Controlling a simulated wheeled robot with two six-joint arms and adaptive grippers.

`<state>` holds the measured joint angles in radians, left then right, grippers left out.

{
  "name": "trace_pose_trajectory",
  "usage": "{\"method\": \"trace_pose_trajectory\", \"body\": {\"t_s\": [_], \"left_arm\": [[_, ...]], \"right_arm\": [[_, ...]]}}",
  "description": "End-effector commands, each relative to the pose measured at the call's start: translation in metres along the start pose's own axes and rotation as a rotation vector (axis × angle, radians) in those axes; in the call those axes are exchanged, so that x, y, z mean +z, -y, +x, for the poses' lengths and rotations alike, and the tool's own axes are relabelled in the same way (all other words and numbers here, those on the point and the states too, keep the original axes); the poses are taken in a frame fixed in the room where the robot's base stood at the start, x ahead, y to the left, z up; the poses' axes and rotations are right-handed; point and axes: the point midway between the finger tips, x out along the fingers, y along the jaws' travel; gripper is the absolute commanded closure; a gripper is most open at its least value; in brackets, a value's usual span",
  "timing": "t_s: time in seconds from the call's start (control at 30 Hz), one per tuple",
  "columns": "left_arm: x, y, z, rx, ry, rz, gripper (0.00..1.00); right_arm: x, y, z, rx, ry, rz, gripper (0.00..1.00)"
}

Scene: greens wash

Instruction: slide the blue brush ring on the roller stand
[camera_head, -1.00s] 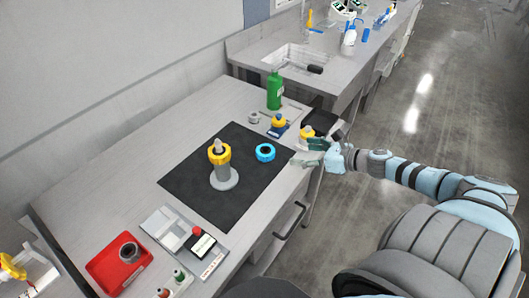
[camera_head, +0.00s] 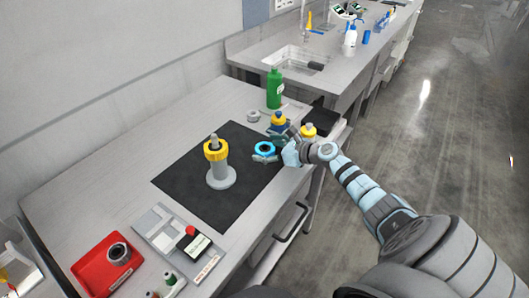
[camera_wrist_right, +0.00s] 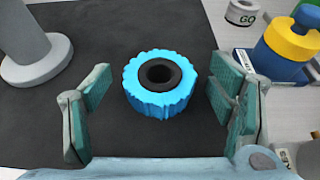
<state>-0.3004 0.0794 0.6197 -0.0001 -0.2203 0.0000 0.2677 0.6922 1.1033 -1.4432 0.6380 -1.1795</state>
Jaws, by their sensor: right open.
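The blue brush ring (camera_head: 265,148) lies flat on the black mat (camera_head: 215,205), its dark hole facing up. In the right wrist view the ring (camera_wrist_right: 143,85) sits between the spread fingers of my right gripper (camera_wrist_right: 160,105), touching neither. In the head view my right gripper (camera_head: 270,155) is at the ring from the right. The grey roller stand (camera_head: 220,175) stands upright on the mat to the left, with a yellow ring around its upper post. Its round base (camera_wrist_right: 38,60) shows in the right wrist view. My left gripper is not in view.
A yellow-and-blue object (camera_head: 278,120), a white-and-yellow one (camera_head: 308,131) and a green bottle (camera_head: 274,88) stand beyond the mat. A red tray (camera_head: 95,275) holding a grey ring and a panel with a red button (camera_head: 190,231) lie near the left front. The mat between ring and stand is clear.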

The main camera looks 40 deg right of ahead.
Motion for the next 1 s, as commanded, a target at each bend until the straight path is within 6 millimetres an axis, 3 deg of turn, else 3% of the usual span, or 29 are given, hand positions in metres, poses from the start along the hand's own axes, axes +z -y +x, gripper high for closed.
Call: {"method": "trace_pose_trajectory", "body": {"t_s": [0.13,0.43,0.77,0.87,1.0], "left_arm": [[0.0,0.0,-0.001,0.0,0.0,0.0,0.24],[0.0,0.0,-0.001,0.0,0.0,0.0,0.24],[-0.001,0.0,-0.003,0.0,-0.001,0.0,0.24],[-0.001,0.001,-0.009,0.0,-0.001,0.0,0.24],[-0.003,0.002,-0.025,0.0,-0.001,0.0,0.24]], "right_arm": [[0.0,0.0,-0.001,0.0,0.0,-0.001,0.25],[0.001,0.0,-0.001,-0.001,0.001,0.0,0.73],[0.006,0.0,-0.003,0.0,0.001,-0.002,0.75],[0.018,0.0,-0.008,0.0,0.002,-0.002,0.75],[0.052,0.0,-0.022,0.0,0.002,-0.006,0.75]]}}
